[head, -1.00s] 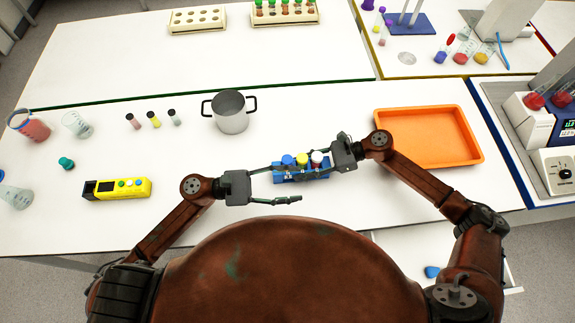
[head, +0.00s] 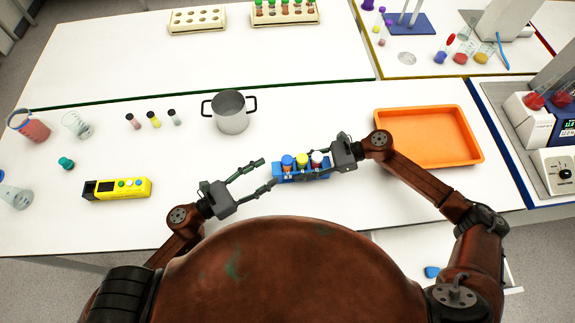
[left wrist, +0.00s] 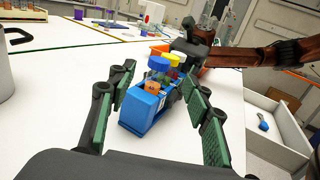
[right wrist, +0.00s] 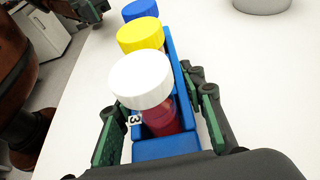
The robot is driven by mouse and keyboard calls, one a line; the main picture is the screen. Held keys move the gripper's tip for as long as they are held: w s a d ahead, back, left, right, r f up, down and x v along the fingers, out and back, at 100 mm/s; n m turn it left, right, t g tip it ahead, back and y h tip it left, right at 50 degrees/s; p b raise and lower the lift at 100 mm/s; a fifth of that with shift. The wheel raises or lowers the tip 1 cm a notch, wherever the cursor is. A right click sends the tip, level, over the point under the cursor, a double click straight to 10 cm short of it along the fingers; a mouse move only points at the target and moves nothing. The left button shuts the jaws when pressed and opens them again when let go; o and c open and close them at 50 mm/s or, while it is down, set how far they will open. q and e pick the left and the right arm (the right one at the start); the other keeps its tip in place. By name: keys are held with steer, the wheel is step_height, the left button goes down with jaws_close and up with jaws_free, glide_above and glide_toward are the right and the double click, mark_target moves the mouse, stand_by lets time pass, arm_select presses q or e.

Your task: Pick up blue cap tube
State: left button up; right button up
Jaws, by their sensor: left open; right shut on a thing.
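The blue cap tube (head: 288,162) stands upright in a small blue rack (head: 284,178) at the front middle of the table. Yellow-capped (head: 303,160) and white-capped (head: 317,159) tubes stand beside it in the same rack. The blue cap also shows in the left wrist view (left wrist: 158,64), nearest that camera, with orange contents below it. My left gripper (head: 268,174) is open, its fingers spread toward the rack's left end and holding nothing. My right gripper (right wrist: 160,125) is shut on the blue rack at its white-cap end; its fingers flank the rack's sides.
A silver pot (head: 230,115) stands behind the rack. An orange tray (head: 430,140) lies to the right. The table between the yellow device and the rack is mostly clear.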

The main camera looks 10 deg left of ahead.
arm_select(q)
steer(key=shift+f+x, duration=0.15)
steer(key=shift+x, duration=1.5)
steer(key=shift+f+x, duration=0.15)
steer(key=shift+x, duration=1.45)
steer(key=shift+c, duration=0.2)
jaws_close()
steer(key=shift+r, duration=0.15)
step_height(320, 180, up, 18)
